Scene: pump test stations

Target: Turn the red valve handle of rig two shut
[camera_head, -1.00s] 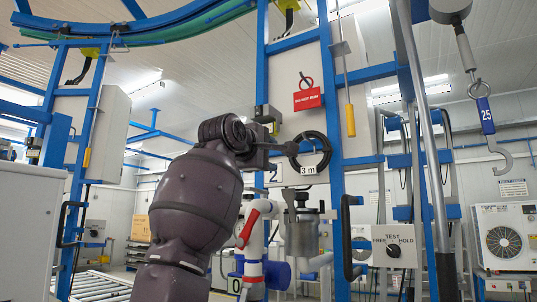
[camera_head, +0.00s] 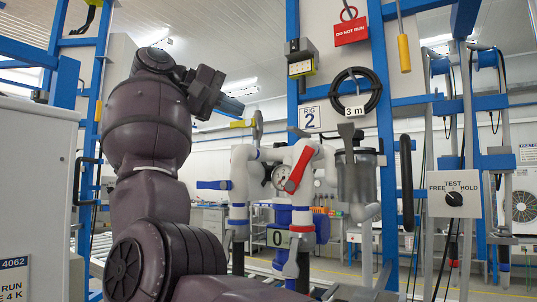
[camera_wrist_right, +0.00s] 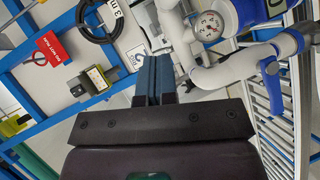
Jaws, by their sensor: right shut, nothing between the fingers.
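The red valve handle (camera_head: 299,168) sits tilted on the white pipework of rig two, beside a round gauge (camera_head: 282,176), under the RIG 2 sign (camera_head: 311,118). My right gripper (camera_head: 236,108) is up and left of the handle in the head view, apart from it, its blue fingers pointing right. In the right wrist view the fingers (camera_wrist_right: 154,78) are together with nothing between them. The gauge (camera_wrist_right: 209,26) and white pipes show beyond them there; I cannot make out the red handle in that view. My left gripper is not in view.
A blue-handled valve (camera_head: 213,185) is on the pipe left of the red handle. A grey canister (camera_head: 357,180), a coiled black hose (camera_head: 356,91), a red DO NOT RUN tag (camera_head: 351,30) and a TEST switch box (camera_head: 454,198) are nearby. Blue posts frame the rig.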

